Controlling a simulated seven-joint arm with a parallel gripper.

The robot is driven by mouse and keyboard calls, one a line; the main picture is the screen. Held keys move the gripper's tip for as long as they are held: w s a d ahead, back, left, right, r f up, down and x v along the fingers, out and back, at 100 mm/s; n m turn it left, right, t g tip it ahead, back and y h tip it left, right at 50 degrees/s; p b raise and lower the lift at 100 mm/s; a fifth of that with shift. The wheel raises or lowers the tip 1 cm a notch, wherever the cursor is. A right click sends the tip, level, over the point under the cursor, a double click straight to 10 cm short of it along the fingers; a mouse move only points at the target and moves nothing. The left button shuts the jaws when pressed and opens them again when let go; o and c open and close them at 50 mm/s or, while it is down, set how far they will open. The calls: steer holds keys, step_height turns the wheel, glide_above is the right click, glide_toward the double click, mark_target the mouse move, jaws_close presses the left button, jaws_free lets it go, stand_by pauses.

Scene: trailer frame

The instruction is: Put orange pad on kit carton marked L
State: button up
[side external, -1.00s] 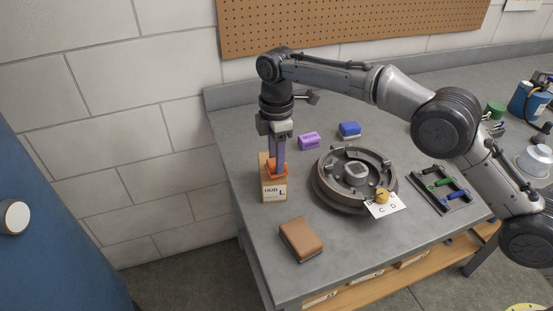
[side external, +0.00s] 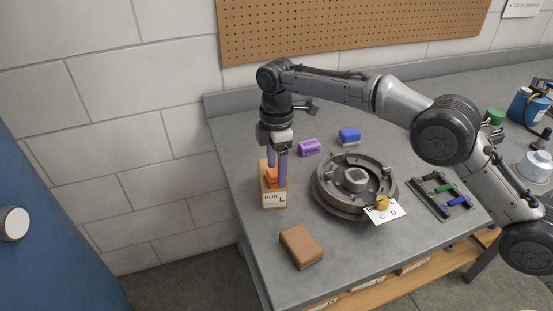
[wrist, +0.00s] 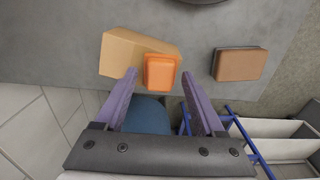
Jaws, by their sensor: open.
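The kit carton marked L (side external: 275,200) is a tan box with a white label, upright near the left edge of the bench. The orange pad (side external: 271,178) rests on its top. In the wrist view the pad (wrist: 160,72) sits at one end of the carton (wrist: 122,50) and slightly overlaps its near edge. My gripper (side external: 276,182) is open above the carton, with its purple fingers on either side of the pad. In the wrist view a gap shows between the pad and the right finger; the left fingertip is close to the pad.
A brown block (side external: 301,246) lies in front of the carton. A round metal hub (side external: 328,198) with a lettered card (side external: 386,212) stands to the right. Purple (side external: 309,147) and blue (side external: 349,136) blocks lie behind. A dark rack (side external: 440,196) is farther right.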

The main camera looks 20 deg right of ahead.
mark_target(276, 171)
steer(key=shift+r, duration=3.75)
steer(key=shift+r, duration=0.1)
steer(key=s+d+r+m+t, duration=0.1)
steer(key=s+d+r+m, duration=0.2)
steer(key=d+r, duration=0.4)
steer(key=s+d+r+m+t, duration=0.1)
steer(key=s+d+r+m, duration=0.25)
steer(key=d+r, duration=0.35)
steer(key=s+d+r+m+t, duration=0.15)
steer(key=s+d+m, duration=0.35)
steer(key=s+d, duration=0.55)
steer(key=s+d+f+m, duration=0.1)
steer(key=s+f+m, duration=0.1)
steer(key=s, duration=0.4)
steer(key=s+d+f+m+t, duration=0.1)
steer(key=s+d+f+m, duration=0.1)
steer(key=s+f, duration=0.2)
steer(key=s+d+f+m+t, duration=0.1)
steer(key=s+f, duration=0.3)
steer(key=s, duration=0.6)
steer(key=shift+s+d+m, duration=0.2)
steer(key=shift+d+m, duration=0.55)
